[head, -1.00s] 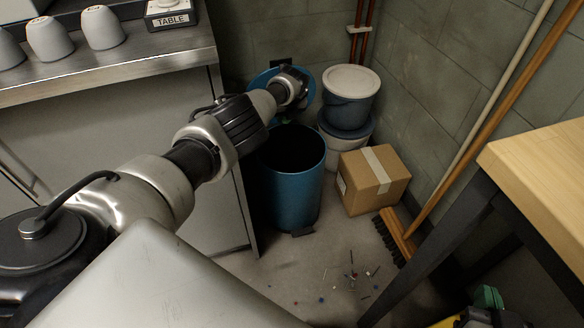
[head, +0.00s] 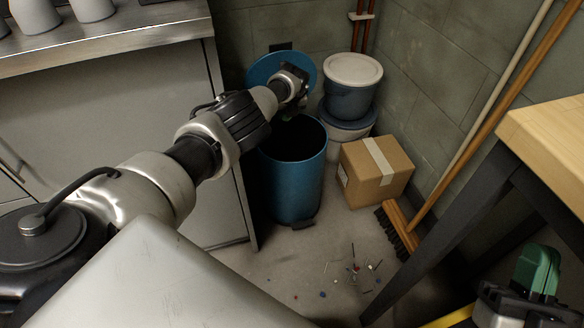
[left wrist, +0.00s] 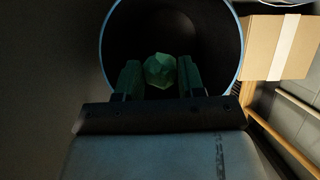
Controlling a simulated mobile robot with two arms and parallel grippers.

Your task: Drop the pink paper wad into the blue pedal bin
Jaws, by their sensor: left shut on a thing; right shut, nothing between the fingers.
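The blue pedal bin (head: 291,188) stands on the floor beside the steel cabinet, its round lid (head: 262,66) raised at the back. My left gripper (head: 289,114) is over the bin's mouth, its fingers partly hidden by the wrist. In the left wrist view it is shut on a crumpled, faceted wad (left wrist: 160,70). The wad looks dark green there, not pink, and the bin's dark opening with its blue rim (left wrist: 240,62) lies beyond it. No pink wad shows in any view. My right gripper (head: 540,268), with green fingers, is shut and empty at the lower right.
A taped cardboard box (head: 364,180) and stacked lidded buckets (head: 350,98) stand right of the bin. A broom (head: 402,228) leans on the wall by a wooden-topped bench (head: 550,135). Small scraps (head: 352,269) lie on the floor in front.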

